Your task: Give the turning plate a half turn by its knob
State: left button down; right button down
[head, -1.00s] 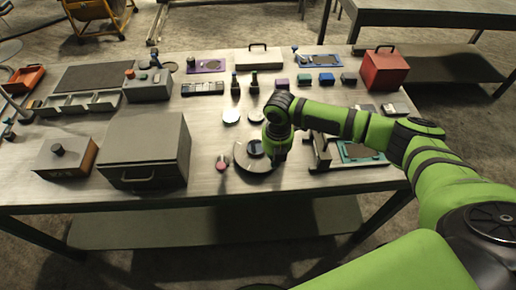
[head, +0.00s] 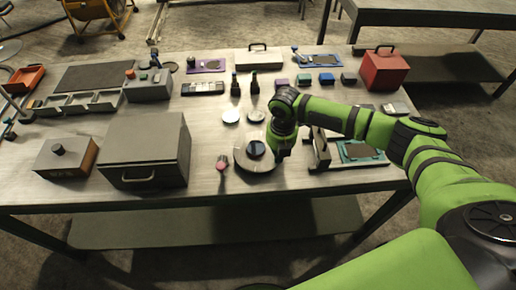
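The turning plate (head: 252,168) is a pale grey disc near the table's front edge, right of the middle. A round dark knob or hub (head: 256,149) stands on it. My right gripper (head: 280,155) points down at the plate's right side, just right of the dark knob, with a small gap visible between them. Its fingers are small and dark here, so I cannot tell whether they are open or shut, or whether they touch the plate. The arm hides the plate's far right edge. My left gripper is out of view.
A red-topped piece (head: 222,162) stands close left of the plate. A large grey box (head: 146,150) is further left. A dark upright fixture (head: 320,150) and a teal-framed piece (head: 361,151) stand right of my gripper.

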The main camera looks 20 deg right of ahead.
jog(key=shift+w+d, duration=0.1)
jog(key=shift+w, duration=0.05)
jog(key=shift+w+d, duration=0.2)
jog(key=shift+d, duration=0.05)
jog(key=shift+w, duration=0.1)
dwell(0.4)
jog(key=shift+w+d, duration=0.3)
jog(key=shift+w+d+b, duration=0.1)
jog(key=shift+w+b, duration=0.05)
jog(key=shift+b, duration=0.15)
jog(key=shift+w+d, duration=0.15)
jog(key=shift+w, duration=0.2)
dwell(0.3)
